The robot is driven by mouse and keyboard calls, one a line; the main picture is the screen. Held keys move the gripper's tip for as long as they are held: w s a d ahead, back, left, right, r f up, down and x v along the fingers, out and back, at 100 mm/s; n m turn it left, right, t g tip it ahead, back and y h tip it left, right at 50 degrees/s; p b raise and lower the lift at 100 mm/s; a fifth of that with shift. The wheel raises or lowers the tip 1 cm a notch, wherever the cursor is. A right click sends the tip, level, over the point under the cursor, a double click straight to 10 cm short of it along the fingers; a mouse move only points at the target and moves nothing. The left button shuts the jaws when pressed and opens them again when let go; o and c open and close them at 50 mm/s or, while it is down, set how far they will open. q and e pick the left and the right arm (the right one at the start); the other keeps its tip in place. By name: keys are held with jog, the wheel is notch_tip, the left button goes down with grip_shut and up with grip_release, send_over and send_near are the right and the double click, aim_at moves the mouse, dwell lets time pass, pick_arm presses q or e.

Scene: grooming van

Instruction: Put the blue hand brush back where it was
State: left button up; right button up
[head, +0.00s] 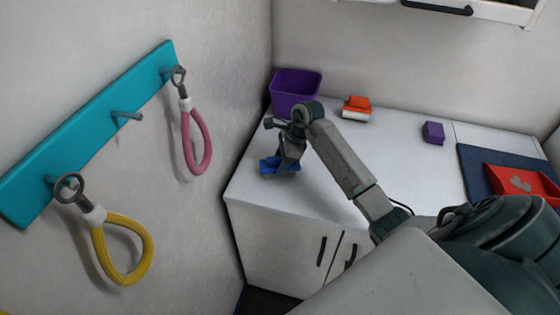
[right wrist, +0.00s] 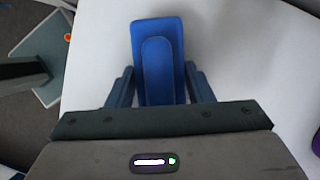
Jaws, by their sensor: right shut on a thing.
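The blue hand brush (head: 268,166) is at the left end of the white counter, under my right gripper (head: 283,165). In the right wrist view the blue hand brush (right wrist: 160,60) lies between the two fingers of my right gripper (right wrist: 160,88), which is shut on it. The white counter top shows around it; I cannot tell whether the brush touches the counter. My left gripper is not in view.
A purple bin (head: 296,92) stands behind my right gripper. An orange and white item (head: 357,109) and a purple block (head: 433,132) sit farther right. A red tray (head: 518,183) lies on a dark blue mat (head: 480,165). A teal rack (head: 95,130) on the left wall holds a pink loop (head: 205,150) and a yellow loop (head: 147,255).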

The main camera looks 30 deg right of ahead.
jog(key=o, duration=0.9)
jog(key=shift+o, duration=0.2)
jog(key=shift+r, duration=0.1)
jog(key=shift+d+r, duration=0.15)
jog(key=b+v, duration=0.5)
jog(key=v, duration=0.6)
jog(key=shift+s+r, duration=0.15)
jog(key=shift+r, duration=0.15)
jog(key=shift+d, duration=0.1)
